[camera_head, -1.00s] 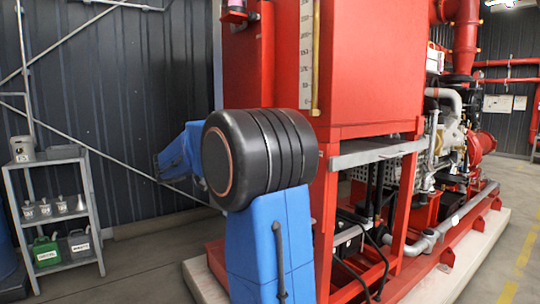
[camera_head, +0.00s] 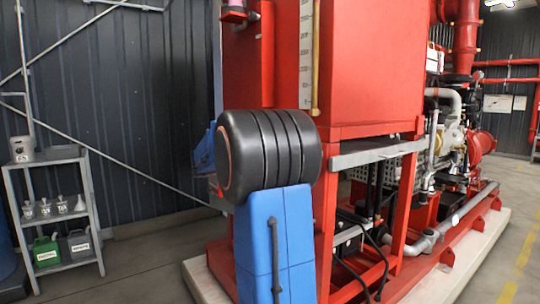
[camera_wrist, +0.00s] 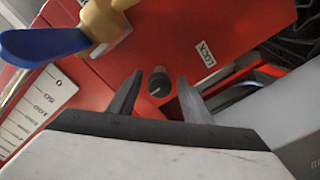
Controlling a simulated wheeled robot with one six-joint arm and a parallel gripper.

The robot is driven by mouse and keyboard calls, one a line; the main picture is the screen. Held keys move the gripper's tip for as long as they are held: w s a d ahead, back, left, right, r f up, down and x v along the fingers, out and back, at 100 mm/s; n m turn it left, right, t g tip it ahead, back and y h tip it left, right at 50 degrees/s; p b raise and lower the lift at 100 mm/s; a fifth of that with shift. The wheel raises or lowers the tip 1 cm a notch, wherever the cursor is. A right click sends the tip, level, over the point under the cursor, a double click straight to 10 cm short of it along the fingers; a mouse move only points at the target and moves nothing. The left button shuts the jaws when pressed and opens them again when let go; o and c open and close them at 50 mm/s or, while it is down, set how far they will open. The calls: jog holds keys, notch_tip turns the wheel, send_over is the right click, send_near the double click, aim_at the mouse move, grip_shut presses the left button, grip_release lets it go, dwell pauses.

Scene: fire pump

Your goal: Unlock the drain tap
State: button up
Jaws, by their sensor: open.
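In the wrist view, the drain tap (camera_wrist: 108,22) is a brass-coloured body with a blue lever (camera_wrist: 45,43) at the upper left. A small dark round lock knob (camera_wrist: 157,84) stands out from the red panel, near a white label reading LOCK (camera_wrist: 206,53). My gripper (camera_wrist: 160,76) is open, with one finger on each side of the knob in the picture. I cannot tell whether either finger touches it. In the head view, my arm hides the tap, the knob and my gripper.
The red tank (camera_head: 370,65) stands on a red frame beside the engine (camera_head: 450,140). A graduated scale (camera_wrist: 38,108) is at the left of the wrist view. A grey shelf (camera_head: 60,222) with cans stands at the left. The floor between shelf and pump is clear.

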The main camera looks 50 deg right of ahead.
jog(key=c, duration=1)
jog(key=shift+c, duration=0.2)
jog(key=shift+n, duration=0.3)
jog(key=n, duration=0.9)
jog(key=shift+f+n, duration=0.1)
jog(key=shift+n, duration=0.3)
jog(key=n, duration=0.4)
jog(key=shift+n, duration=0.3)
jog(key=n, duration=0.4)
jog(key=shift+f+n, duration=0.1)
jog(key=shift+n, duration=0.3)
